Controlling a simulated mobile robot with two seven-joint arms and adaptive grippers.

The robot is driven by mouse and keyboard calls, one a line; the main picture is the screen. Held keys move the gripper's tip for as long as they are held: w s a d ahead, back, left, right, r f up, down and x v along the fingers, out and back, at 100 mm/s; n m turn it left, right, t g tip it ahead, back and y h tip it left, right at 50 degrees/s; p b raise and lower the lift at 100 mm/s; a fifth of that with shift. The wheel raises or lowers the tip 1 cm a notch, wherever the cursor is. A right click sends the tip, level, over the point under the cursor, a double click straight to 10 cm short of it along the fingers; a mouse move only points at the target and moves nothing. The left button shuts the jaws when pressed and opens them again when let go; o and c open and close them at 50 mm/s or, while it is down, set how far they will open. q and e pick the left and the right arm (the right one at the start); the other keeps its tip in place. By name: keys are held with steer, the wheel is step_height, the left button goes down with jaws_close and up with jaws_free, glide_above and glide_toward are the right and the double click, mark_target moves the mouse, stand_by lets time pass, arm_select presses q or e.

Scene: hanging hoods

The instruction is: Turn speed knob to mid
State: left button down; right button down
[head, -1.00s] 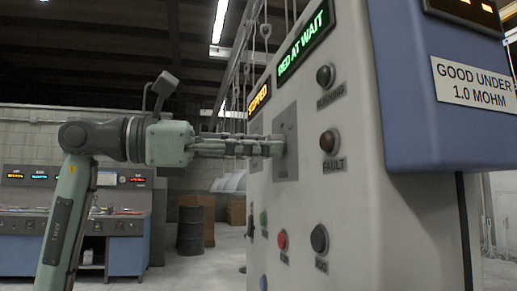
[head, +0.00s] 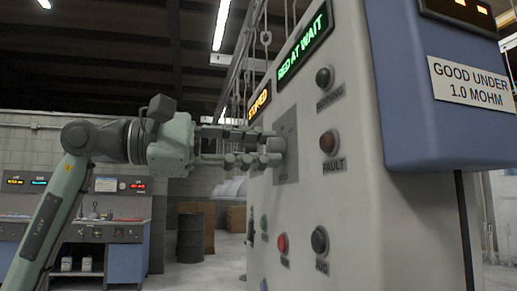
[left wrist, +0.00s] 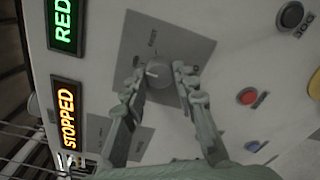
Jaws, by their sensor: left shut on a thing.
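The speed knob (head: 279,145) is a grey round knob on a grey square plate (head: 288,177) on the front of the pale control cabinet. In the left wrist view the knob (left wrist: 166,73) sits between the two fingers, with a light mark on its left side. My left gripper (head: 270,147) reaches in from the left and is shut on the knob, one finger on each side. The left gripper's fingertips also show in the left wrist view (left wrist: 157,75). The plate's small lettering is too blurred to read. My right gripper is not in view.
Green (head: 303,46) and orange (head: 259,104) displays sit above the plate. Lamps and push buttons, including a red button (head: 282,243), sit right of and below it. A blue housing (head: 420,100) juts out at right. A dark drum (head: 190,237) stands behind.

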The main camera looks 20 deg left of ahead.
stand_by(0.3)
arm_select(q)
steer(key=c, duration=1.2)
jaws_free()
steer(key=v, duration=1.2)
